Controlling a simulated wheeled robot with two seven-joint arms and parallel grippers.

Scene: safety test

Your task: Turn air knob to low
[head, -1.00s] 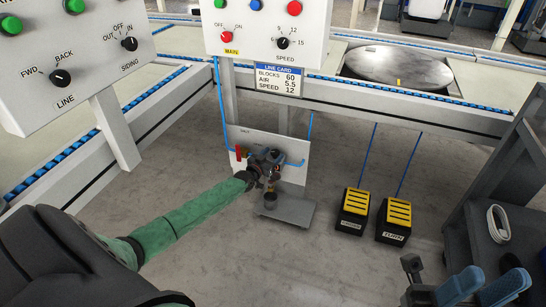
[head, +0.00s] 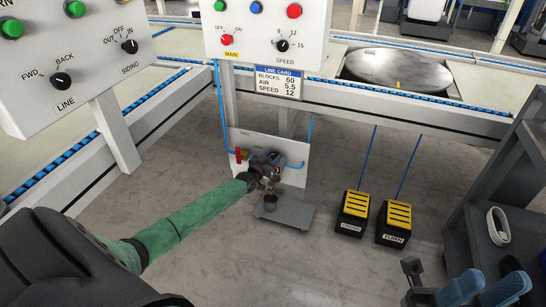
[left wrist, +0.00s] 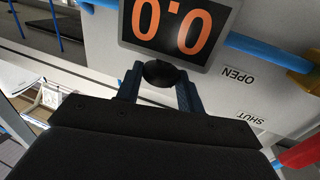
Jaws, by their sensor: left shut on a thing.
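The air knob (left wrist: 160,73) is a small black round knob just below a display (left wrist: 180,22) with orange digits that appear upside down and read 0.0. My left gripper (left wrist: 157,78) has its two blue fingers on either side of the knob and is shut on it. In the head view my left gripper (head: 266,178) is at the air unit on the white panel (head: 296,172), and it hides the knob there. My right gripper (head: 484,278) shows at the lower right as two blue fingers held apart, with nothing seen between them.
A red valve handle (head: 238,155) is left of the air unit; OPEN and SHUT labels (left wrist: 238,75) show in the wrist view. A line card (head: 278,82) reads AIR 5.5. Two yellow-topped pedals (head: 355,207) stand on the floor. A dark cart (head: 515,215) is at right.

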